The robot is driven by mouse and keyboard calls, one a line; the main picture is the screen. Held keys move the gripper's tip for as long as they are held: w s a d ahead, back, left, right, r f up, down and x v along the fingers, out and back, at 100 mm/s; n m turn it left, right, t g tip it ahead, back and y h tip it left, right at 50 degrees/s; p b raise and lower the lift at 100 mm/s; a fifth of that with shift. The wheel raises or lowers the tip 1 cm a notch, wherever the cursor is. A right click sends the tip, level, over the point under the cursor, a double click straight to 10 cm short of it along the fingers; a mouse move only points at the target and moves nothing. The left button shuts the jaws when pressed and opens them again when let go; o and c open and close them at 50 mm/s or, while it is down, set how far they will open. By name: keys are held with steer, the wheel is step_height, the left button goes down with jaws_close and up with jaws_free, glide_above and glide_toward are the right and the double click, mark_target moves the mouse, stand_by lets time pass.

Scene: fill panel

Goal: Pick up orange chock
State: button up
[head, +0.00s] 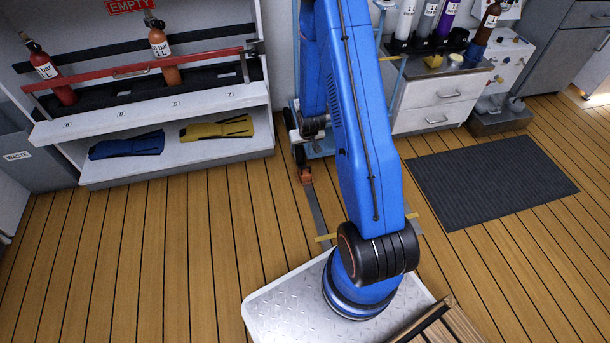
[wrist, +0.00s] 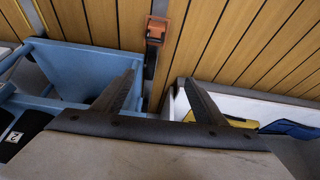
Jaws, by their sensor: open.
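The orange chock (head: 305,175) lies on the plank floor beside the small wheel of a light blue cart, left of my blue arm in the head view. In the wrist view the orange chock (wrist: 156,28) shows at the top centre, with a dark part just below it. My gripper (wrist: 160,84) is open and empty, its two dark fingers spread apart. The chock lies beyond the fingertips, roughly in line with the gap between them, and is not touched. In the head view my arm hides part of the cart, and I cannot make out the fingers clearly.
The light blue cart (wrist: 75,68) stands close on the left in the wrist view. A white shelf unit (head: 180,165) holds blue fins (head: 127,145), yellow fins (head: 217,128) and bottles. A dark mat (head: 490,178) lies at right. The floor at front left is clear.

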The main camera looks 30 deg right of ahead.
glide_toward(305, 172)
steer(key=x, duration=1.1)
steer(key=shift+d, duration=0.1)
steer(key=c, duration=1.4)
